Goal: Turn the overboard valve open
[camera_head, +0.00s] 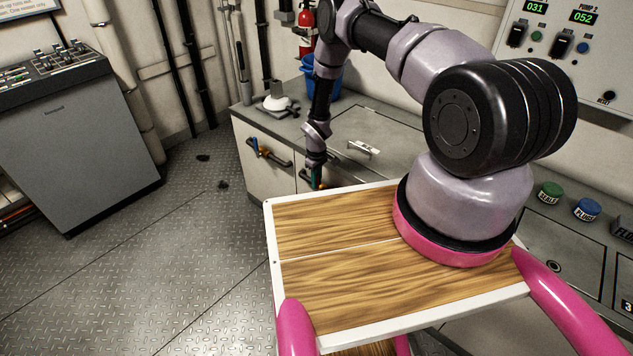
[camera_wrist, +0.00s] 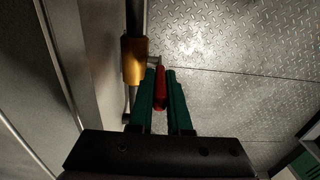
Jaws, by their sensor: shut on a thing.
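A brass-coloured valve body (camera_wrist: 134,62) sits on a dark pipe in the wrist view. Its red lever (camera_wrist: 160,88) lies between the green fingers of my gripper (camera_wrist: 161,98), which is shut on it. The lever points back towards the gripper's palm, roughly along the pipe. In the head view my gripper (camera_head: 317,184) is low at the front of the grey cabinet, and its tip is partly hidden behind the wooden board. The red lever cannot be made out there. No label on the valve can be read.
Another valve with a blue handle (camera_head: 253,143) and a brass body is on the cabinet front, left of my gripper. The grey worktop (camera_head: 359,118) above holds a blue bucket (camera_head: 331,80). The diamond-plate floor (camera_head: 170,260) is largely clear.

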